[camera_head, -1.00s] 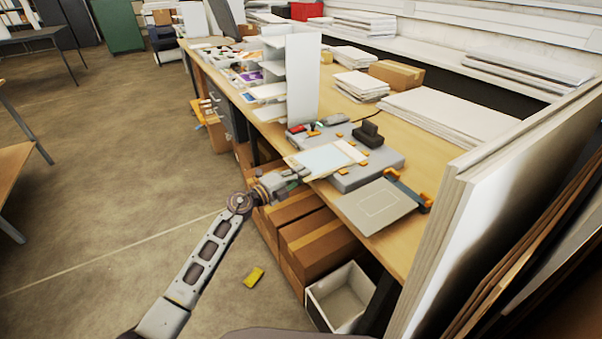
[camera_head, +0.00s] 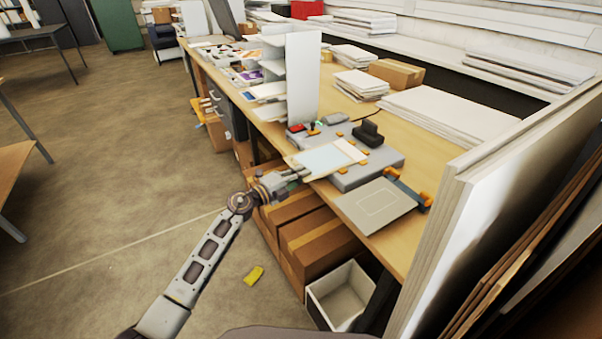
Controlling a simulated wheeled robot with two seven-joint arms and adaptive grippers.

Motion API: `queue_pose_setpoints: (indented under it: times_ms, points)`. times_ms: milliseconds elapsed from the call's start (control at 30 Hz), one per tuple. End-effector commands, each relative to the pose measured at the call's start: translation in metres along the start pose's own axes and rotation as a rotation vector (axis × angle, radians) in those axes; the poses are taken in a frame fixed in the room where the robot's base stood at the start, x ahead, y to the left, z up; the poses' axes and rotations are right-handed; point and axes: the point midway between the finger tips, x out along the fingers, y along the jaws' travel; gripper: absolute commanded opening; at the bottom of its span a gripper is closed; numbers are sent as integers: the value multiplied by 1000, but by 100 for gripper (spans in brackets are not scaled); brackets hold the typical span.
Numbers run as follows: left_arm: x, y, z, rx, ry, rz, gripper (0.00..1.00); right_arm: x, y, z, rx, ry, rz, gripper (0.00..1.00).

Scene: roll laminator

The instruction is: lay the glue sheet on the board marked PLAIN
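A pale sheet with a light-blue panel and cream border (camera_head: 325,158) lies over the front left of the grey laminator (camera_head: 362,172). My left gripper (camera_head: 302,173) is at the sheet's near left edge; the fingers are too small to tell whether they pinch it. A flat grey board with a thin outlined rectangle (camera_head: 378,206) lies at the table's front edge, right of the laminator. No PLAIN marking is legible, so I cannot tell which piece is that board or which is the glue sheet. My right gripper is not in view.
A white upright rack (camera_head: 303,75) stands left of the laminator. Orange-tipped clamps (camera_head: 410,190) sit beside the grey board. Tall white panels (camera_head: 480,200) stand at the right. Brown boxes (camera_head: 310,240) and an open white bin (camera_head: 342,295) are below the table (camera_head: 405,248).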

Motion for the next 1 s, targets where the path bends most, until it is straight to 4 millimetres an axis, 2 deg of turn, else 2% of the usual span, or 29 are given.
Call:
queue_pose_setpoints:
  times_ms: [300,533,567,767,867,1000]
  points:
    - [0,0,0,0,0,-1,0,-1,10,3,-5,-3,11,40]
    - [0,0,0,0,0,-1,29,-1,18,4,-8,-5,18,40]
    - [0,0,0,0,0,-1,30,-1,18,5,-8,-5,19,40]
    - [0,0,0,0,0,-1,30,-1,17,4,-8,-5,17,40]
    - [0,0,0,0,0,0,30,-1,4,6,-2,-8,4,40]
    - [-3,1,0,0,-1,0,30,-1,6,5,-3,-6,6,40]
